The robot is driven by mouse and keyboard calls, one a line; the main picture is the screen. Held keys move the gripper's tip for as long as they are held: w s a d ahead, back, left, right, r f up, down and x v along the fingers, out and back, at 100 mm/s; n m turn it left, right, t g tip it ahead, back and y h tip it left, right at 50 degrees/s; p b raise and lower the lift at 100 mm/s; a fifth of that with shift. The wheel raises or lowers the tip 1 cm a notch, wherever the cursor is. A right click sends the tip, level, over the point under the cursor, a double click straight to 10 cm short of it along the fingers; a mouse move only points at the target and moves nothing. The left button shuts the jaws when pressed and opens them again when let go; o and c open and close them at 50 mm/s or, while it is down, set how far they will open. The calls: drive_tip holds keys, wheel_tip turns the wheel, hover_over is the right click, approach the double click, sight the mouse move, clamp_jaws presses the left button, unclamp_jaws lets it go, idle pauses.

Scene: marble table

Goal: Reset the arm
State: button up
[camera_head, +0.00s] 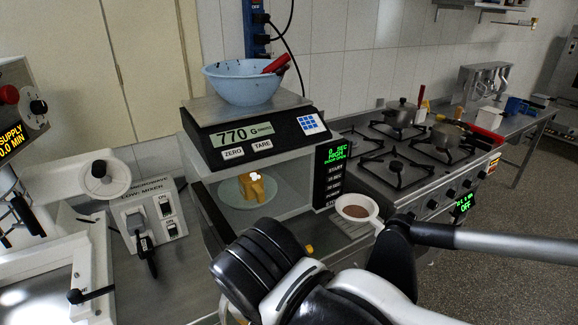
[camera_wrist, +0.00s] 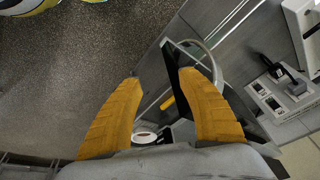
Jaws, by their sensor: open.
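My gripper (camera_wrist: 158,80) shows in the wrist view with its two orange, ribbed fingers spread apart and nothing between them. Beyond the fingers are the grey floor and the edge of the steel counter, at a distance. In the head view my arm's black and white links fill the lower middle, in front of the microwave (camera_head: 211,215). The gripper is mostly hidden behind them there.
A yellow item (camera_head: 257,188) stands on a glass plate in the open microwave. A scale (camera_head: 257,136) with a blue bowl (camera_head: 243,84) sits on top. A white bowl (camera_head: 357,208) is near the gas stove (camera_head: 395,173). Open floor (camera_head: 530,220) lies at right.

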drive_tip(key=w+d+n+t, duration=0.1)
drive_tip(key=w+d, duration=0.1)
drive_tip(key=d, duration=0.9)
drive_tip(key=w+d+n+t, duration=0.1)
drive_tip(key=w+d+t, duration=0.1)
drive_tip(key=d, duration=0.9)
drive_tip(key=shift+w+r+t, duration=0.3)
drive_tip(key=shift+w+r, duration=0.05)
drive_tip(key=shift+r, duration=0.05)
